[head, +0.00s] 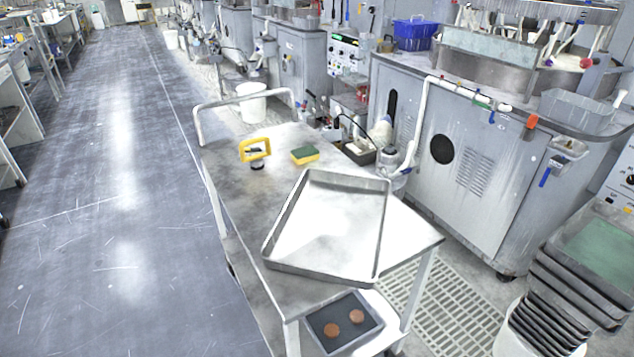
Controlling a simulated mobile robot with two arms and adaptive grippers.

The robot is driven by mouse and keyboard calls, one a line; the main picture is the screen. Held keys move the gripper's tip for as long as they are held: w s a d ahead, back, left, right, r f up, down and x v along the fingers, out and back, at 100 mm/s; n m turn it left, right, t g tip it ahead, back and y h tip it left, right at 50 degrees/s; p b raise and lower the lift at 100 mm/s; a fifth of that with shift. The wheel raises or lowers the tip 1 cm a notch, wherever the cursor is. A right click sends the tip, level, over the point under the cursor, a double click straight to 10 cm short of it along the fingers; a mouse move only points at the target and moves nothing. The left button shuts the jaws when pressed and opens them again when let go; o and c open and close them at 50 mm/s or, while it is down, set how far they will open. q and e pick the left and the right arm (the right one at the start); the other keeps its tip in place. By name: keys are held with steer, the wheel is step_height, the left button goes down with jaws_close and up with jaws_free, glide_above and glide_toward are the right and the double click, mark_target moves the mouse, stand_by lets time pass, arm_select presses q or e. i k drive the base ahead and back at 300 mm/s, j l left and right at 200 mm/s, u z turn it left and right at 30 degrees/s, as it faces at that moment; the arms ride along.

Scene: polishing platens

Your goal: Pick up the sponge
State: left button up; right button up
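The sponge (305,155) is yellow with a dark green top. It lies flat on the top of the metal cart (225,180), near the cart's far end. Nothing covers it in the head view. Neither my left gripper nor my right gripper shows in this view.
A yellow-handled tool (255,151) stands left of the sponge. A large metal tray (383,215) lies in front of it on the cart. A lower-shelf tray (375,322) holds two brown discs. Grey machines (440,125) line the right. The floor (110,220) at left is clear.

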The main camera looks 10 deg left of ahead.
mark_target(307, 153)
steer(key=j+z, duration=0.3)
steer(key=j, duration=1.35)
